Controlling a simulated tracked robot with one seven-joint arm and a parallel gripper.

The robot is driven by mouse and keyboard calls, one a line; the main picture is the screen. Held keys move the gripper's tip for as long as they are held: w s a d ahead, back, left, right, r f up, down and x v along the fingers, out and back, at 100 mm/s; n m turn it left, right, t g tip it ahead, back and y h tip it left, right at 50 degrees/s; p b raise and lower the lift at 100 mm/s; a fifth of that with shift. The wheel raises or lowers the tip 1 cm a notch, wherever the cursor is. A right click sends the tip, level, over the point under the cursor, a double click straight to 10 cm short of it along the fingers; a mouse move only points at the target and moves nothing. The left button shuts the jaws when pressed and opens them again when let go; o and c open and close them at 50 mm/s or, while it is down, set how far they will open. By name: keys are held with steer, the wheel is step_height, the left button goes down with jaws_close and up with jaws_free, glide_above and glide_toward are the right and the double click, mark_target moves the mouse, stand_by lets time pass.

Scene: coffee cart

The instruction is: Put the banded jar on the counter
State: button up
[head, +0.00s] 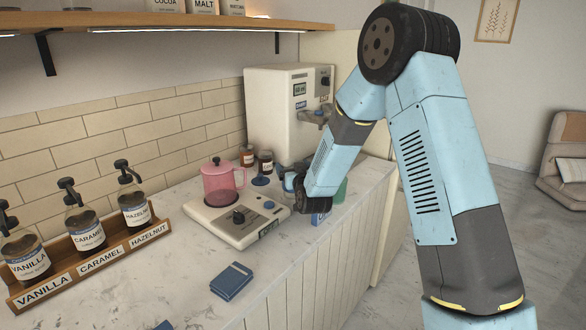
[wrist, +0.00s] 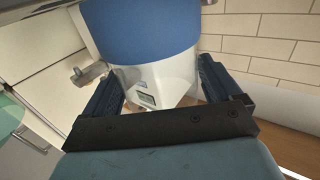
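The banded jar (head: 289,182), pale with a blue band, shows small and partly covered just left of my gripper (head: 300,193) near the coffee machine. In the wrist view the jar's broad blue band (wrist: 150,38) fills the top middle, at the tips of my gripper (wrist: 163,68). The two dark fingers stand wide apart, one at each side of the jar. I cannot tell whether they press on it. The jar's base is hidden, so its contact with the surface is unclear. The pale stone counter (head: 185,262) runs along the tiled wall.
A pink pot (head: 220,185) stands on a cream scale unit (head: 232,222). Two small jars (head: 256,159) stand behind it. A rack (head: 95,262) holds syrup bottles; a blue book (head: 231,281) lies in front.

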steer(key=shift+o, duration=0.6)
steer(key=shift+r, duration=0.1)
steer(key=v, duration=1.2)
steer(key=s+d+r+g+h, duration=0.3)
steer(key=s+d+r+g, duration=0.3)
steer(key=s+d+r, duration=0.45)
steer(key=s+d+r+m+g, duration=0.1)
steer(key=s+d+r+g, duration=0.1)
steer(key=s, duration=0.5)
steer(key=s+d+r+m+g+h, duration=0.1)
steer(key=s+d+r+g, duration=0.1)
steer(key=s+d, duration=0.3)
steer(key=s+d+r+m+g+h, duration=0.1)
steer(key=s+d+r, duration=0.1)
steer(key=s, duration=0.9)
steer(key=shift+s+d+g, duration=0.25)
steer(key=shift+d+g, duration=0.15)
steer(key=shift+d, duration=0.35)
